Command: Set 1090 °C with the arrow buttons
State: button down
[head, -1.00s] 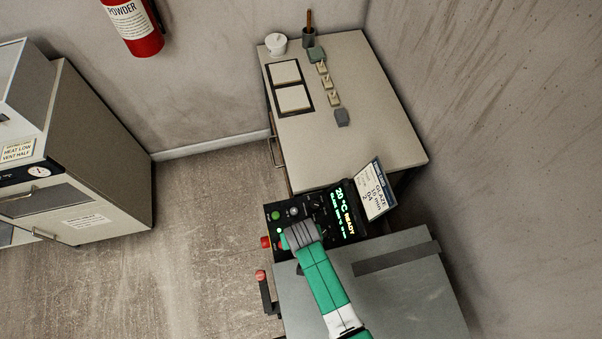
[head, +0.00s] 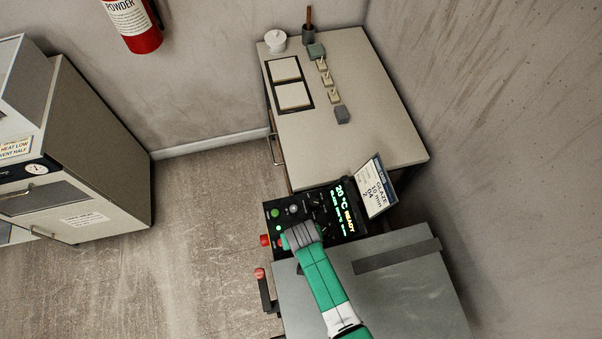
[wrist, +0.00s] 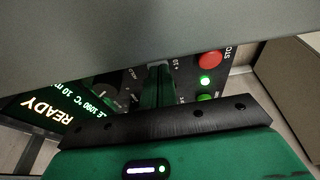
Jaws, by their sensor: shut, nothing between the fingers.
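The black control panel (head: 272,212) is on the front of the grey kiln in the head view. Its lit display (head: 345,208) reads 20 °C and READY, with a smaller line below. In the wrist view the display (wrist: 45,112) shows READY and a line with 1090 °C and 10 m, cut off at the edge. My gripper (head: 288,239) is shut and empty, its fingers pointing at the panel's lower part. In the wrist view the shut fingers (wrist: 158,72) are close to the panel face; contact cannot be told. I cannot make out the arrow buttons; the fingers hide part of the panel.
A red stop button (wrist: 209,60) and a green light (wrist: 205,80) are beside the fingers. A card (head: 376,188) reading GLAZE, 10 min, 04 stands by the display. The grey kiln lid (head: 390,295) lies under my arm. A table (head: 385,125) with small pieces stands behind.

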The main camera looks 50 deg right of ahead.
jog(key=p+v, duration=0.1)
jog(key=p, duration=0.1)
jog(key=p+v, duration=0.2)
jog(key=w+p+v, duration=0.1)
jog(key=shift+d+r+p, duration=0.2)
jog(key=shift+r+p, duration=0.2)
jog(key=shift+r, duration=0.1)
jog(key=v, duration=0.9)
jog(key=shift+w+r, duration=0.1)
jog(key=shift+w, duration=0.05)
